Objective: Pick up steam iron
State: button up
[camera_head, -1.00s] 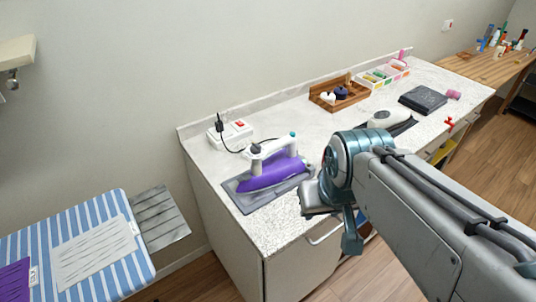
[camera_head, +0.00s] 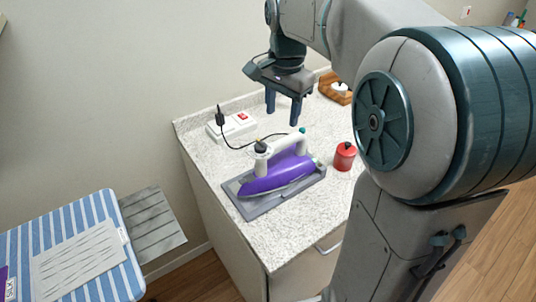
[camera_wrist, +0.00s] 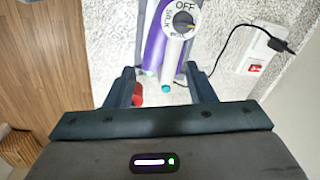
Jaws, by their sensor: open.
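The purple and white steam iron (camera_head: 275,174) rests on a grey tray (camera_head: 256,208) at the near left end of the speckled counter, its white handle on top. My gripper (camera_head: 283,108) is open and empty, above and behind the iron, fingers pointing down. In the wrist view the iron (camera_wrist: 156,45) lies ahead, with its dial reading OFF and SILK. The open fingers of my gripper (camera_wrist: 165,88) show either side of its near end there. The far end of the iron is cut off by that view's top edge.
A white power strip (camera_head: 232,126) with a red switch stands behind the iron, and a black cord runs from it to the iron. A red canister (camera_head: 345,156) stands right of the iron. A striped ironing board (camera_head: 70,245) is at the left.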

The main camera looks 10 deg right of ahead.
aim_at(277, 142)
jog(key=w+f+m, duration=0.1)
jog(key=f, duration=0.2)
jog(key=w+f+m, duration=0.1)
jog(key=w+f, duration=0.1)
jog(key=f, duration=0.1)
jog(key=w+f, duration=0.1)
jog(key=f, duration=0.2)
jog(key=shift+w+f+m+g, duration=0.3)
jog(key=shift+f+m+g, duration=0.1)
notch_tip(277, 142, down, 5)
jog(key=shift+s+f+p, duration=0.1)
jog(key=shift+s+p, duration=0.05)
jog(key=shift+p, duration=0.15)
jog(key=shift+d, duration=0.1)
grip_shut()
jog(key=shift+r, duration=0.2)
dwell(0.7)
